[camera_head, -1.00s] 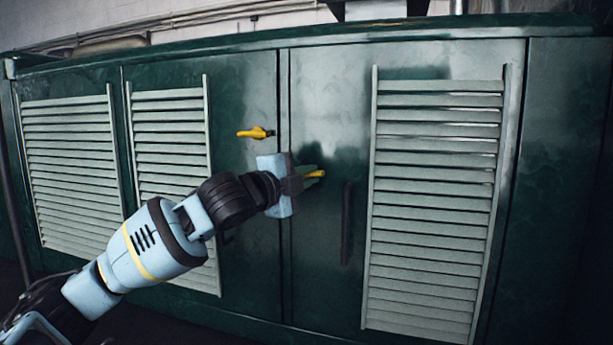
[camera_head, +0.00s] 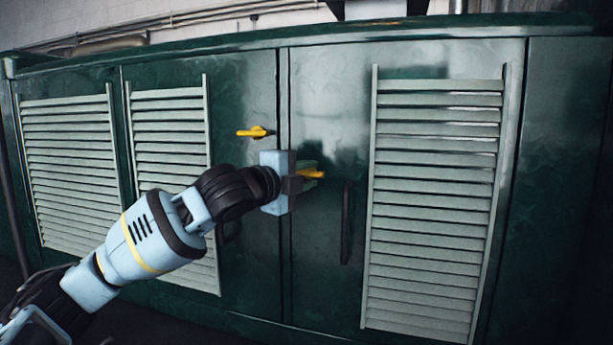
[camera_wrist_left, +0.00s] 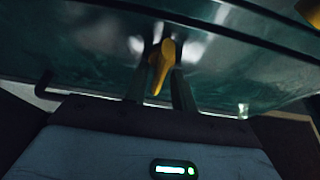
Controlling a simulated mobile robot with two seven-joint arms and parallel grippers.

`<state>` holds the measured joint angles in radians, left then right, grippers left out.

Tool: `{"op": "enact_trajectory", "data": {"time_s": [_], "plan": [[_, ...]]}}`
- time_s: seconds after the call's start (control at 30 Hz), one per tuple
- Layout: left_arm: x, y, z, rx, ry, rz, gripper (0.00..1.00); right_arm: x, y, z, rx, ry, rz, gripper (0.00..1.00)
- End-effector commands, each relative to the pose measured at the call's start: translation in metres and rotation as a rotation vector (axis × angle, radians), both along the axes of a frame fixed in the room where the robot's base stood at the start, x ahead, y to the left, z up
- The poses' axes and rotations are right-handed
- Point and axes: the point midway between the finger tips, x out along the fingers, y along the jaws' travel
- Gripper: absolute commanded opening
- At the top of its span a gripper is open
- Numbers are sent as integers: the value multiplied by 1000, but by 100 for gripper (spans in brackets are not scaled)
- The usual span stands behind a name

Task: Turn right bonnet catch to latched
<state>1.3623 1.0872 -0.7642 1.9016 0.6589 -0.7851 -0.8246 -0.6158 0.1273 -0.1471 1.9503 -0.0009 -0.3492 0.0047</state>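The right bonnet catch is a yellow lever (camera_head: 313,174) on the dark green right-hand door, lying about level and pointing right. A second yellow catch (camera_head: 256,132) sits on the door to its left, also about level. My left gripper (camera_head: 308,175) is at the right catch, its fingers on either side of the lever. In the left wrist view the yellow lever (camera_wrist_left: 164,62) stands between the two dark fingers (camera_wrist_left: 160,90), slightly aslant, with a narrow gap showing on the right side. The lever's pivot is partly hidden in the head view. My right gripper is out of view.
A dark upright handle (camera_head: 346,222) is on the same door, just right of and below the catch. Pale louvred panels (camera_head: 435,200) cover much of the doors.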

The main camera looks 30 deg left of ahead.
Motion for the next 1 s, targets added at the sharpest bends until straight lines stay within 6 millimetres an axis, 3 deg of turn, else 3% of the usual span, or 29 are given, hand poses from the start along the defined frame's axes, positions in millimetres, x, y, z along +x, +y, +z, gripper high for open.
{"op": "enact_trajectory", "data": {"time_s": [0.43, 0.8, 1.0], "plan": [[-6, 1, -1, -2, 2, 0, 34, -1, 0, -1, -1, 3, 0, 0], [-58, 10, -1, 1, 3, 1, 34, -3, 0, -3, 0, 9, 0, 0], [-74, 12, -1, -1, 2, 0, 34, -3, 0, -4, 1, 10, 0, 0]]}}
